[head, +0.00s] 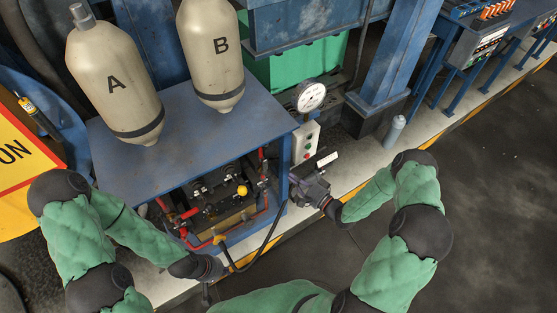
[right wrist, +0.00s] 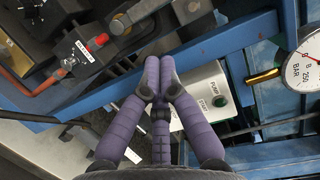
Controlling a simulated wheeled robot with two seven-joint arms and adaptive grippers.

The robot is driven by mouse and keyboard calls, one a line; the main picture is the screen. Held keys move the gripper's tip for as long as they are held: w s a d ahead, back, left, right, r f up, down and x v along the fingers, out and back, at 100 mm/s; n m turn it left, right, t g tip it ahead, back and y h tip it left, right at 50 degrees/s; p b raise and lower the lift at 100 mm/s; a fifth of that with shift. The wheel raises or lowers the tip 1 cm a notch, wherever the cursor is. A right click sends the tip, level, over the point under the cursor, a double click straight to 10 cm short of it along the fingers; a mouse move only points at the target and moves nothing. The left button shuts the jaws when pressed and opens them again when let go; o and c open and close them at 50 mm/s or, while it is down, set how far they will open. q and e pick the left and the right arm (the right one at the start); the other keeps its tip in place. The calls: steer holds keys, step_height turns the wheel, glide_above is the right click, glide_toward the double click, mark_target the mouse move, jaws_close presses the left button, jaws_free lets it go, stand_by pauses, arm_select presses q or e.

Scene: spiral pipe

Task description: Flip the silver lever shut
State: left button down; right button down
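A silver lever-like metal part (right wrist: 146,9) shows at the top of the right wrist view, by a dark block with red knobs; whether it stands open or shut I cannot tell. In the head view I cannot make the lever out among the fittings in the blue bench's open front. My right gripper (head: 303,186) is beside the bench's right front corner. In the right wrist view its purple fingers (right wrist: 160,72) are drawn together with nothing visible between them, below and apart from the lever. My left gripper (head: 207,285) is low in front of the bench; its fingers are unclear.
The blue bench (head: 185,115) carries tanks A (head: 115,85) and B (head: 212,60). A white pump box (head: 304,142) and pressure gauge (head: 309,96) stand at its right. A black hose (head: 262,245) and red pipes (head: 201,243) run in front. Dark floor at right is clear.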

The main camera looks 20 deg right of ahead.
mark_target(265, 167)
steer(key=shift+s+d+r, duration=0.1)
steer(key=shift+d+r, duration=0.05)
steer(key=shift+r, duration=0.2)
steer(key=shift+b+x, duration=0.85)
steer(key=shift+x, duration=4.15)
steer(key=shift+r, duration=0.1)
